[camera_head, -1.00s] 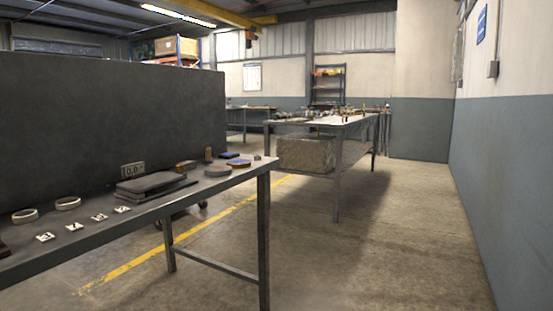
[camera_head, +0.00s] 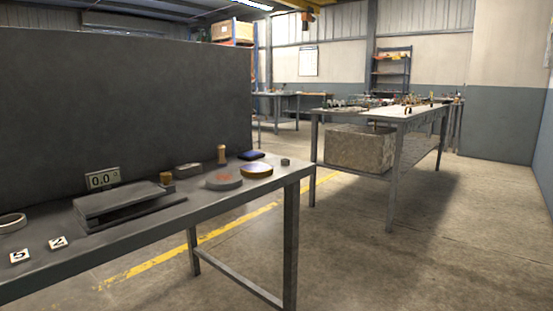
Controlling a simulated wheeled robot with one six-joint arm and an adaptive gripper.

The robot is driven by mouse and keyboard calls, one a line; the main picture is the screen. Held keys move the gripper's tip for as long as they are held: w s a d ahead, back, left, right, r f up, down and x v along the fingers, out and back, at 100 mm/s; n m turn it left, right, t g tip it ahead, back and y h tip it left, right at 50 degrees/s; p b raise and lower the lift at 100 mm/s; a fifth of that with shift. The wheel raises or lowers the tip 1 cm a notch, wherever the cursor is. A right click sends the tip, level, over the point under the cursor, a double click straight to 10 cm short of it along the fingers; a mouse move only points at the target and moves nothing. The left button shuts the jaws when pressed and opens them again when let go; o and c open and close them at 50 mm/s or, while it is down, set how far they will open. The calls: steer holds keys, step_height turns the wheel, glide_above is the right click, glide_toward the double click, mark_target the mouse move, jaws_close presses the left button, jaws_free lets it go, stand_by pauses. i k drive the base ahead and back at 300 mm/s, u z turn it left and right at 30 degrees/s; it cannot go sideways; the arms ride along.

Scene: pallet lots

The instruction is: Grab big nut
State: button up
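A small dark nut-like piece (camera_head: 285,162) lies near the right end of the near grey table (camera_head: 240,187). It is too small to tell for sure whether it is the big nut. My gripper is not in view.
The near table also holds a scale (camera_head: 125,200) with a 0.0 display (camera_head: 103,179), a grey disc (camera_head: 223,181), a yellow-rimmed disc (camera_head: 257,170), a wooden peg (camera_head: 221,154) and number tags (camera_head: 58,243). A second table (camera_head: 395,115) stands behind. The floor (camera_head: 440,240) at right is clear.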

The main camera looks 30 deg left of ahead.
mark_target(285, 161)
steer(key=u, duration=0.6)
steer(key=i, duration=0.85)
steer(key=u, duration=0.7)
